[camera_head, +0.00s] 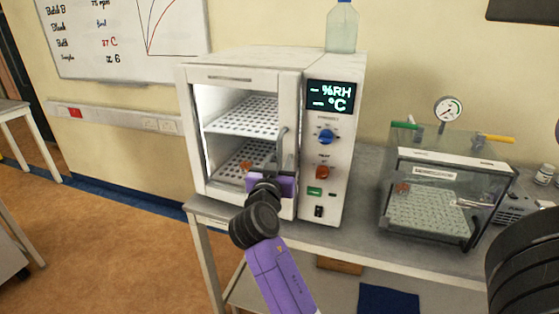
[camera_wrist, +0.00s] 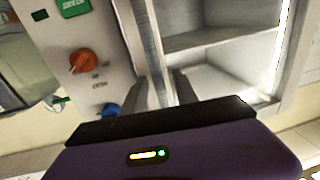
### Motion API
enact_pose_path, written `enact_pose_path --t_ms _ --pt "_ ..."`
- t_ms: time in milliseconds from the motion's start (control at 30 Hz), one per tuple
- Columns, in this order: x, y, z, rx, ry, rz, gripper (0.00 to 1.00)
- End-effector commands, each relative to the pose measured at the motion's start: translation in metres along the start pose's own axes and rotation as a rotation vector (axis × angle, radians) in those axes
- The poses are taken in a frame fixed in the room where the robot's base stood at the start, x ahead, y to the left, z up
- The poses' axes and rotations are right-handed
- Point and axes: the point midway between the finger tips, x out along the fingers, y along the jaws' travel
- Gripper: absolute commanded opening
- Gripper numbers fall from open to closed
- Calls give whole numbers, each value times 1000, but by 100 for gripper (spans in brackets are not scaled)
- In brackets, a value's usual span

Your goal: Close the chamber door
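The chamber (camera_head: 335,75) is a pale box on the bench with a lit inside and perforated shelves. Its door (camera_head: 289,95) is a pale frame at the front with a vertical handle (camera_head: 283,145) on its right side. The door looks flush or nearly flush with the front; I cannot tell whether it is fully shut. My gripper (camera_head: 274,172) is at the handle's lower end and hides part of it. In the wrist view, my fingers (camera_wrist: 164,88) stand a little apart around the handle bar (camera_wrist: 153,40); I cannot tell whether they press on it.
A control panel (camera_head: 334,133) with knobs and a display is right of the door. A bottle (camera_head: 342,28) stands on the chamber. A clear box with a gauge (camera_head: 433,190) stands farther right on the bench (camera_head: 349,228). Floor (camera_head: 105,225) is free at left.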

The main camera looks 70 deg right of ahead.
Motion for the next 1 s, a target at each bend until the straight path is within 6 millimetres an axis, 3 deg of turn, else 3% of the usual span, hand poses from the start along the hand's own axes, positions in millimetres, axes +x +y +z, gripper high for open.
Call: enact_pose_path --t_ms 33,200,233,1000 --pt "0 0 0 0 0 0 35" --pt "0 0 0 0 0 0 2" --pt "0 0 0 0 0 0 0" --pt "0 0 0 0 0 0 0"
